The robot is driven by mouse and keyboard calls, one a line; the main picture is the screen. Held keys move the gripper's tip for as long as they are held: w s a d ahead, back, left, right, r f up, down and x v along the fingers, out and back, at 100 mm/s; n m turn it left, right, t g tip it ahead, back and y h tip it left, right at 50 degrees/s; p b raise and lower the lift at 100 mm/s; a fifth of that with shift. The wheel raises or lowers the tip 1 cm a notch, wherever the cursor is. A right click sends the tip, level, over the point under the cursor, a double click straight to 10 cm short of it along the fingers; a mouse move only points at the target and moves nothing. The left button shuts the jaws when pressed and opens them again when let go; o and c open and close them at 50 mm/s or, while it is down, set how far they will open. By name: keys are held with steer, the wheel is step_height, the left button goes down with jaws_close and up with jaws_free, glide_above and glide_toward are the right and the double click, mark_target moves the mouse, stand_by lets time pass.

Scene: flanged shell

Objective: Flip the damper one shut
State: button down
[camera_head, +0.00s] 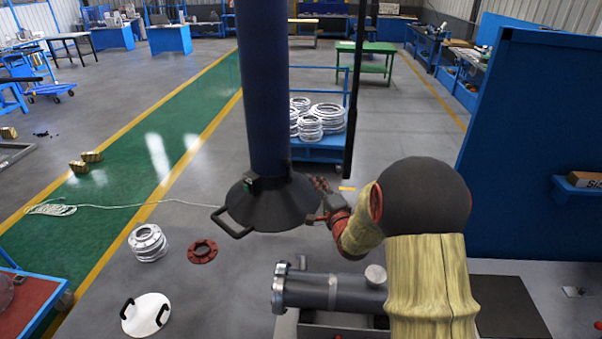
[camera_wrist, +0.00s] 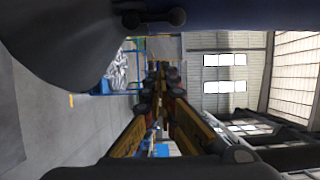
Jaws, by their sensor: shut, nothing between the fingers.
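A dark grey extraction hood (camera_head: 268,205) hangs at the end of a blue duct (camera_head: 264,80), with a loop handle (camera_head: 232,224) on its left rim. A small dark fitting (camera_head: 250,183) sits at the hood's neck; I cannot tell if it is the damper lever. In the wrist view the hood (camera_wrist: 75,45) fills the upper left, and a dark knobbed lever (camera_wrist: 150,18) lies across its neck by the duct (camera_wrist: 230,12). My gripper (camera_head: 320,188) is just right of the hood. Its fingers (camera_wrist: 158,85) are shut and empty, apart from the lever in the wrist view.
A grey flanged pipe (camera_head: 325,290) lies below my arm. A thin dark post (camera_head: 354,90) and a blue cart with metal rings (camera_head: 328,118) stand behind the hood. A blue panel (camera_head: 530,150) closes the right side.

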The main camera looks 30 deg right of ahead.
mark_target(288, 169)
steer(key=w+a+p, duration=0.2)
steer(key=w+p, duration=0.1)
steer(key=w, duration=0.6)
stand_by(0.4)
steer(key=shift+w+a+f+b, duration=0.1)
steer(key=shift+w+b, duration=0.05)
steer(key=shift+b, duration=0.5)
steer(key=shift+b, duration=0.3)
steer(key=shift+a+n+b, duration=0.1)
steer(key=shift+n+b, duration=0.25)
steer(key=shift+n, duration=0.05)
